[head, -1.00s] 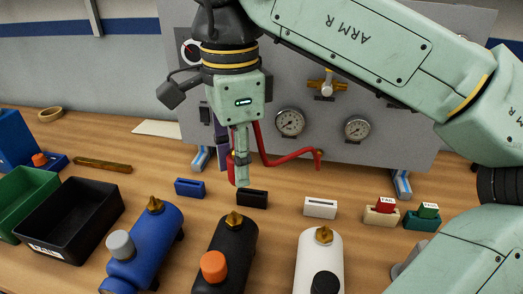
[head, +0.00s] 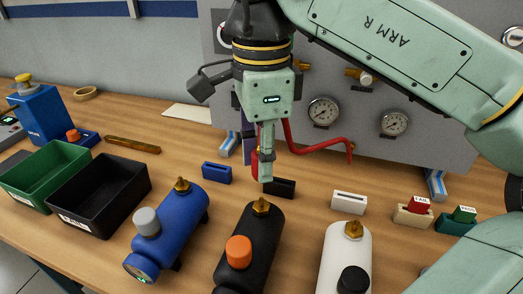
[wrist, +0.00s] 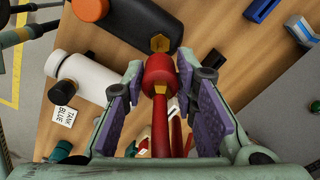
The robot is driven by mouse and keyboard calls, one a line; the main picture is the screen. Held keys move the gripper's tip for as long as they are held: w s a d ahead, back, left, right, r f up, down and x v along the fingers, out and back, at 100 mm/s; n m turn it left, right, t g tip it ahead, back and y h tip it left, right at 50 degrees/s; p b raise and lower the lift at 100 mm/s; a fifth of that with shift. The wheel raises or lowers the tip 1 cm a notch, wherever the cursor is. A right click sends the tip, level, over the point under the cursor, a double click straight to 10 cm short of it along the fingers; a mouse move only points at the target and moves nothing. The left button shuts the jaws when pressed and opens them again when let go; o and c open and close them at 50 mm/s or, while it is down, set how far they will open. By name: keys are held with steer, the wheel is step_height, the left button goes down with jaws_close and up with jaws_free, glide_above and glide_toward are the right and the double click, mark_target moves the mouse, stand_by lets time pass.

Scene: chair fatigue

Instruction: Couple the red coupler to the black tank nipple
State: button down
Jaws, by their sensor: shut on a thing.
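My gripper (head: 265,168) points down, shut on the red coupler (wrist: 160,70). The coupler sits between the purple-padded fingers with its red hose trailing back; in the head view the fingers mostly hide it. The black tank (head: 246,258) lies on the bench with an orange knob. Its brass nipple (head: 261,206) points up, just below and slightly left of my fingertips in the head view. In the wrist view the nipple (wrist: 160,43) shows just beyond the coupler's front end, roughly in line with it. The coupler appears apart from the nipple; the exact gap cannot be told.
The blue tank (head: 168,228) stands left and the white tank (head: 345,255) right, each with a brass nipple. A small black block (head: 282,188) is close behind my fingers. The red hose (head: 325,152) runs to the grey gauge panel (head: 345,88). Open bins (head: 98,198) are at left.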

mark_target(261, 198)
steer(key=shift+f+b, duration=1)
steer(key=shift+f, duration=0.85)
steer(key=shift+f+b, duration=0.8)
steer(key=shift+f, duration=0.6)
stand_by(0.4)
steer(key=c, duration=1.2)
jaws_free()
steer(key=shift+r, duration=3.75)
